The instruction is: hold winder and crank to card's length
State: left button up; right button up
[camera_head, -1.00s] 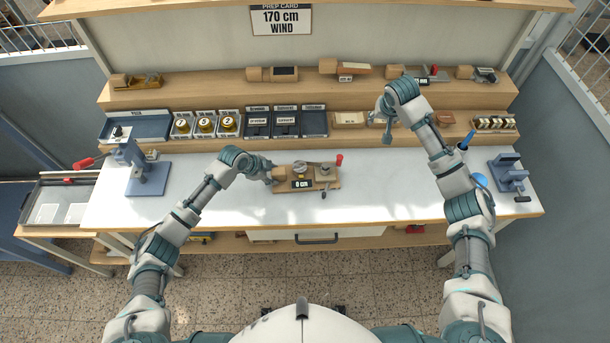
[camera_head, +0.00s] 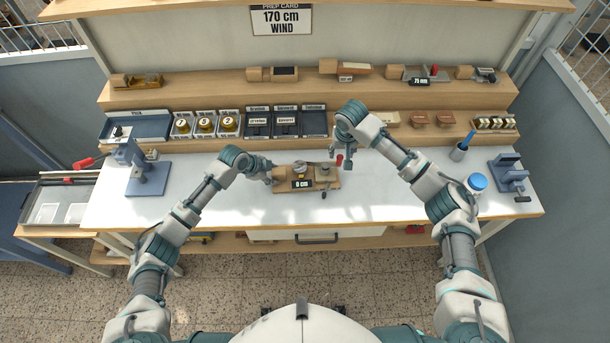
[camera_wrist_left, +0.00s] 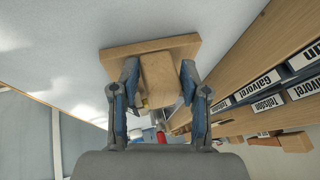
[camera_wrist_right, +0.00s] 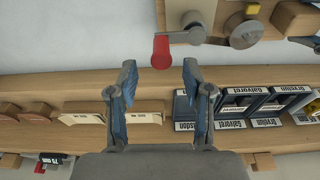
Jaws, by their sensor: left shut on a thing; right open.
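The winder (camera_head: 291,186) is a wooden block on the white table with a display reading 0 cm and a crank with a red knob (camera_head: 340,160). My left gripper (camera_head: 270,176) is shut on the winder's wooden left end, which sits between the fingers in the left wrist view (camera_wrist_left: 160,82). My right gripper (camera_head: 336,153) is open and empty, just above and beside the red knob. In the right wrist view the knob (camera_wrist_right: 161,52) lies just beyond the open fingertips. The prep card (camera_head: 281,20) on the back wall reads 170 cm WIND.
A blue press (camera_head: 148,175) stands at the table's left, and another blue device (camera_head: 510,176) at the right. A blue-lidded jar (camera_head: 477,183) and a pen cup (camera_head: 459,151) are near my right arm. The front table is clear.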

jog(key=shift+f, duration=1)
grip_shut()
